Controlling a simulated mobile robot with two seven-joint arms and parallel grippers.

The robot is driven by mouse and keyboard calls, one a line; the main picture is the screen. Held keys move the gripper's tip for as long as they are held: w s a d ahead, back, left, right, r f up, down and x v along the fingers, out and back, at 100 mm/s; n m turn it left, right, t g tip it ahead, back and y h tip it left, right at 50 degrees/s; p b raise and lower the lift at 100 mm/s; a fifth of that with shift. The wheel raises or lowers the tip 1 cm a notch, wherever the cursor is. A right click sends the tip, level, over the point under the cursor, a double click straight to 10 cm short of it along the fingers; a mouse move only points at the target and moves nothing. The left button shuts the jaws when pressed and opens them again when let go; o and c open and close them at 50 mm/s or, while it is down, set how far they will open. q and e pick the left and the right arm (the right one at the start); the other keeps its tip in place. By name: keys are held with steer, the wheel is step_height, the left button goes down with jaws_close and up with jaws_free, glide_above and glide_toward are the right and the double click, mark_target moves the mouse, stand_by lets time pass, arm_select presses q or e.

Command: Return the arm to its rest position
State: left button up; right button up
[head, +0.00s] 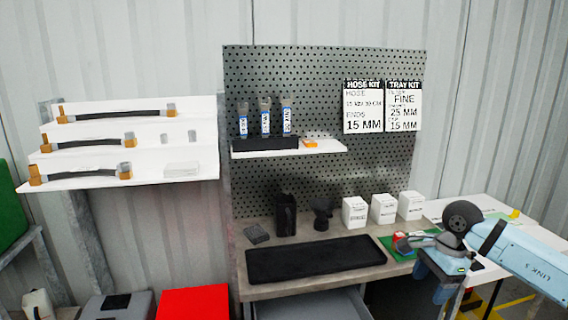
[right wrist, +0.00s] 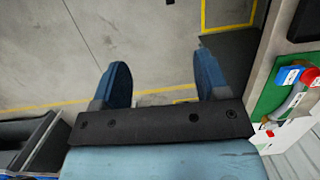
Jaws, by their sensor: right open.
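My right arm (head: 525,258) comes in from the right in the head view, over the right end of the workbench. My right gripper (head: 443,290) points down at the bench's front right edge. In the right wrist view the right gripper (right wrist: 165,85) has its two blue fingers wide apart, with nothing between them and the grey floor below. My left gripper is not in view.
The workbench holds a black tray (head: 315,259), several white boxes (head: 383,208) and a green board (head: 397,248) near my right gripper. The board also shows in the right wrist view (right wrist: 268,100). A shelf (head: 190,172) with hoses stands left. A red box (head: 194,302) is below.

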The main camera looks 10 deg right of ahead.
steer(key=s+a+f+m+t+y, duration=0.2)
steer(key=s+a+m+t+y, duration=0.15)
steer(key=a+m+y, duration=0.7)
steer(key=s+a+f+m+t+y, duration=0.2)
steer(key=s+a+m+y, duration=0.3)
steer(key=a, duration=1)
steer(key=s+d+f+n+t+h, duration=0.2)
steer(key=s+f+n+h, duration=0.4)
steer(key=n, duration=0.6)
steer(key=s+d+f+n+t+h, duration=0.2)
steer(key=s+f+n+h, duration=0.15)
steer(key=f+n, duration=0.7)
steer(key=s+d+f+n+t+h, duration=0.2)
steer(key=s+f+n+h, duration=0.25)
steer(key=n, duration=0.85)
arm_select(q)
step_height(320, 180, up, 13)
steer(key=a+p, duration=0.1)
steer(key=p, duration=1.5)
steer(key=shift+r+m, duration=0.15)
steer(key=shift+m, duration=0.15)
arm_select(e)
step_height(320, 180, up, 12)
steer(key=s, duration=0.1)
steer(key=shift+s+d+f+g+h, duration=0.15)
steer(key=shift+s+d+g+h, duration=0.05)
steer(key=shift+d+g+h, duration=0.2)
